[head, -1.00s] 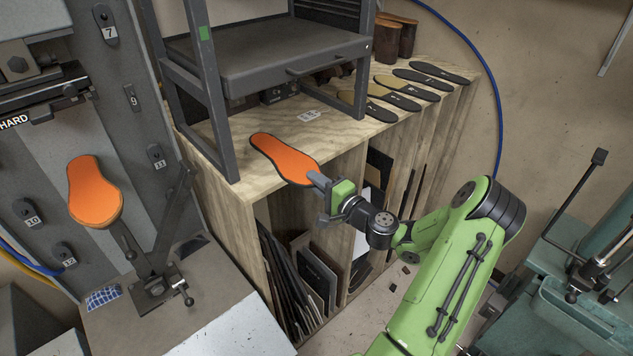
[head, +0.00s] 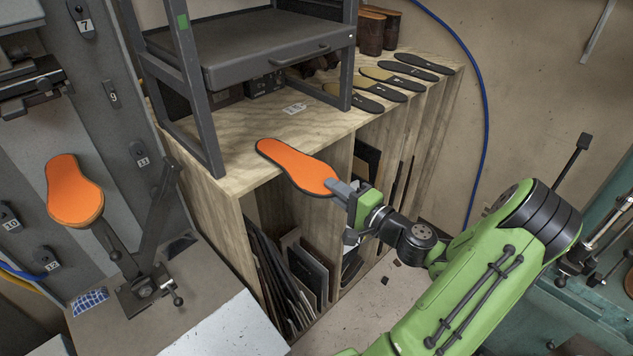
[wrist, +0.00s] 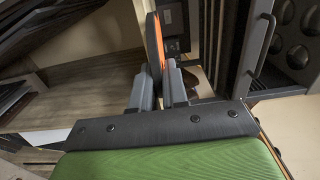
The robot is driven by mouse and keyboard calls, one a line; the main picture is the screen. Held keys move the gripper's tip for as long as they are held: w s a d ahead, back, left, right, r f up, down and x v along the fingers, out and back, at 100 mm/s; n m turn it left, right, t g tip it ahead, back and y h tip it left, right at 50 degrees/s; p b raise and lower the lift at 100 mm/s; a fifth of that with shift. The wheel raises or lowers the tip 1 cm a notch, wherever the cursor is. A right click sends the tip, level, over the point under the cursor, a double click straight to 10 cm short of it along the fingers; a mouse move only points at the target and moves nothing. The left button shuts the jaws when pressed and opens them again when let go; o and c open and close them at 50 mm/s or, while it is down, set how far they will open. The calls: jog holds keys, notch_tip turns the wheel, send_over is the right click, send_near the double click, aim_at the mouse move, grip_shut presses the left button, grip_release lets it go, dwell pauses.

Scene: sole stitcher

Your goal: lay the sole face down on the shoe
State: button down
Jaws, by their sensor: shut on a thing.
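The sole (head: 297,168) is a flat piece with an orange upper face and a dark edge. My gripper (head: 341,190) is shut on its near end and holds it out in front of the wooden shelf unit's top edge, orange face up. In the wrist view the sole (wrist: 154,45) shows edge-on between the two grey fingers of my gripper (wrist: 157,88). The shoe (head: 75,190), with an orange bottom facing outward and a tan side, sits on a metal stand at the left. The sole and the shoe are well apart.
A wooden shelf unit (head: 262,140) with a grey metal rack (head: 255,48) on top stands in the middle. Several other soles (head: 392,78) lie on its right part. The machine's lever (head: 160,205) rises beside the shoe. A teal machine (head: 600,225) stands at the right.

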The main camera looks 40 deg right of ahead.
jog(key=s+p, duration=0.3)
jog(key=s, duration=1.6)
jog(key=shift+s+d+r, duration=0.25)
jog(key=shift+s+r, duration=0.05)
jog(key=shift+r, duration=0.2)
jog(key=s+r+p, duration=0.4)
jog(key=r+p, duration=0.1)
jog(key=r, duration=0.3)
jog(key=shift+r, duration=0.4)
jog(key=shift+d, duration=0.1)
